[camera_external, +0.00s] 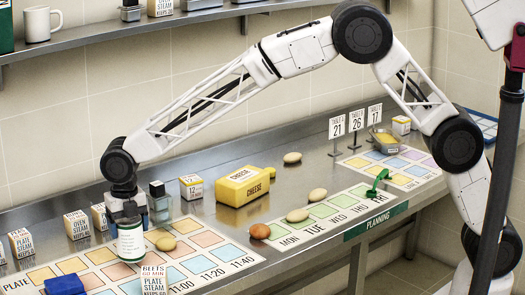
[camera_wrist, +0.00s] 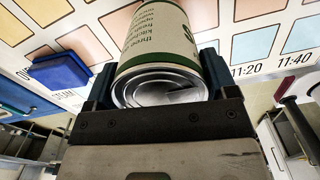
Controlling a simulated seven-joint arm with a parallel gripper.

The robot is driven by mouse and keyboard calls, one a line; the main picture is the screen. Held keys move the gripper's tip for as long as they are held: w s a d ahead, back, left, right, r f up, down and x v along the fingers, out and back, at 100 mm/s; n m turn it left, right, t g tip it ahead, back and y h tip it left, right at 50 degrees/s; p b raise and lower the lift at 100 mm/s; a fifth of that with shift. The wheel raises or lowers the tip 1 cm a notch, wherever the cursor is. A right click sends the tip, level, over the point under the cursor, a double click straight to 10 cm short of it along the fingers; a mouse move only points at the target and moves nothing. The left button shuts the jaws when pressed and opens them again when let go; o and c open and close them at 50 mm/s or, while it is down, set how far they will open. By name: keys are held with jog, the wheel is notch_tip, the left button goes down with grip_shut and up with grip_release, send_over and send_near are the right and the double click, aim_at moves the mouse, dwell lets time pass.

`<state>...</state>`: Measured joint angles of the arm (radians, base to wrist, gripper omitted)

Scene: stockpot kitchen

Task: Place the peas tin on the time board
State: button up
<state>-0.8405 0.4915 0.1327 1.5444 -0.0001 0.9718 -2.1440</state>
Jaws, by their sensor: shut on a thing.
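The tin (camera_external: 131,242) is cream-white with a green band; its product name is not readable. My gripper (camera_external: 127,208) is shut on it from above. In the wrist view the tin (camera_wrist: 152,38) sits between the two fingers, its metal end facing the camera. The time board (camera_external: 205,262) has rows of coloured squares and times such as 11:00, 11:20 and 11:40. It also shows in the wrist view (camera_wrist: 272,69).
A blue block (camera_external: 66,284) and a "BEETS" card (camera_external: 153,279) are near the tin. Small labelled boxes (camera_external: 77,225) and a glass bottle (camera_external: 160,203) stand behind. A yellow cheese box (camera_external: 245,186) and the planning board (camera_external: 325,222) are farther right.

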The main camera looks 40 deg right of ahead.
jog(key=shift+f, duration=1.35)
jog(key=shift+f, duration=0.1)
jog(key=o, duration=1.1)
jog(key=shift+o, duration=0.2)
notch_tip(320, 180, up, 12)
jog(key=shift+r, duration=0.1)
